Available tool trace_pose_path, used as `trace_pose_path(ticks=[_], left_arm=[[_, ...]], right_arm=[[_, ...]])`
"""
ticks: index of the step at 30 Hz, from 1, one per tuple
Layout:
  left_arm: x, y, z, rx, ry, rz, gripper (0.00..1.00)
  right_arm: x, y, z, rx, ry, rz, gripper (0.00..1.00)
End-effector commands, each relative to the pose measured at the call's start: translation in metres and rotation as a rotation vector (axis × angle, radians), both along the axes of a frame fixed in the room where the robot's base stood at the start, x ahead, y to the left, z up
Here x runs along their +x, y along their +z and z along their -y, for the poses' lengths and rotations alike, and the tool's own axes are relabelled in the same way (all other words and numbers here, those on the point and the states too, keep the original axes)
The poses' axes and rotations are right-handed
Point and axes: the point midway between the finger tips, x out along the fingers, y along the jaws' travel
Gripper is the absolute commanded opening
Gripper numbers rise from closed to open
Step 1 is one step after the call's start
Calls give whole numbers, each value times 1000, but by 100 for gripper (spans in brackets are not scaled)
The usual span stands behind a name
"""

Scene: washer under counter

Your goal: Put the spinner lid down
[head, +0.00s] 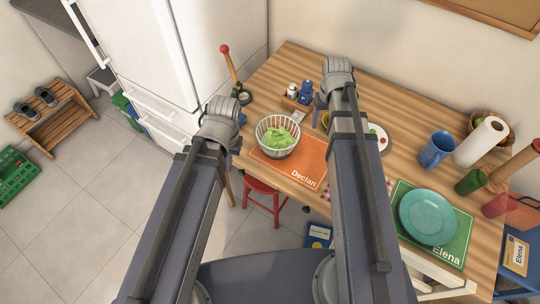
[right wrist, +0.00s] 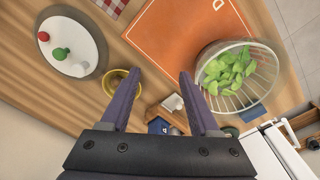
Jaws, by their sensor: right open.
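In the head view the lid (head: 381,142) is partly hidden behind my right arm. The spinner basket (head: 290,124), holding green leaves, stands uncovered on the orange mat; it also shows in the right wrist view (right wrist: 262,82). My right gripper (right wrist: 160,74) is open and empty above the table, between lid and basket. In the head view my right gripper (head: 322,102) is mostly hidden by its wrist. My left gripper (head: 232,142) is left of the basket, its fingers mostly hidden.
A yellow bowl (right wrist: 113,85) is beside my right gripper's finger. A small caddy with shakers (head: 297,97) stands behind the basket. A teal plate (head: 428,216), blue mug (head: 436,150) and paper roll (head: 481,142) occupy the table's right. Bare wood shows at the back.

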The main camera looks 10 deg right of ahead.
Motion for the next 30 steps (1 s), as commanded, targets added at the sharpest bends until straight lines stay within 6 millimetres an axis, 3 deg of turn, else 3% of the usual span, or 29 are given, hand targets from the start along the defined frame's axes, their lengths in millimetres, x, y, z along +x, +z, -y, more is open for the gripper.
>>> trace_pose_path(ticks=[1,6,12,18,30], left_arm=[[0,0,0,0,0,0,0],[0,0,0,0,0,0,0],[0,0,0,0,0,0,0],[0,0,0,0,0,0,0],[0,0,0,0,0,0,0]], right_arm=[[-14,0,-33,-7,51,-12,62],[-52,0,-115,-33,186,-49,62],[-95,1,-175,-62,301,-75,62],[-114,1,-197,-79,350,-85,62],[-115,1,-199,-80,354,-86,62]])
